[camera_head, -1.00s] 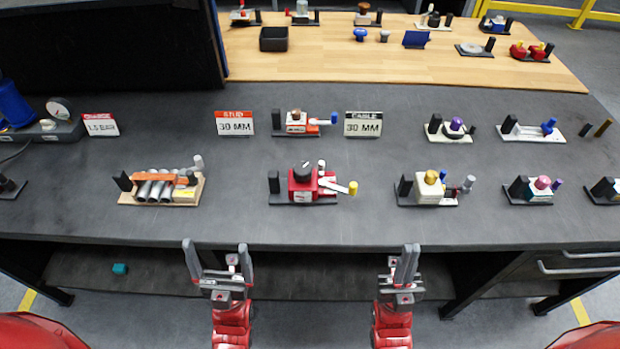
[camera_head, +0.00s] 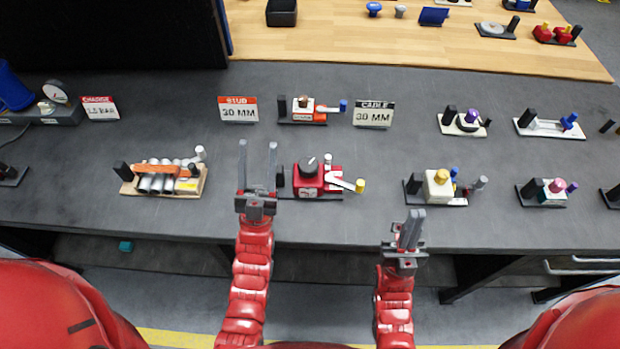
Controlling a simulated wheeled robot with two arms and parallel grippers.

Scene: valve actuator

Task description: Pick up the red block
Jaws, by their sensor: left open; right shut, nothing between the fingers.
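My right gripper (camera_head: 410,230) is shut and empty at the bench's front edge, below and right of the red block.
A tray of metal cylinders (camera_head: 165,178) lies left of my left gripper. A white block with a yellow knob (camera_head: 438,187) stands right of the red block. The STUD sign (camera_head: 238,110) and CABLE sign (camera_head: 374,114) stand behind. Bare bench lies in front of the red block.

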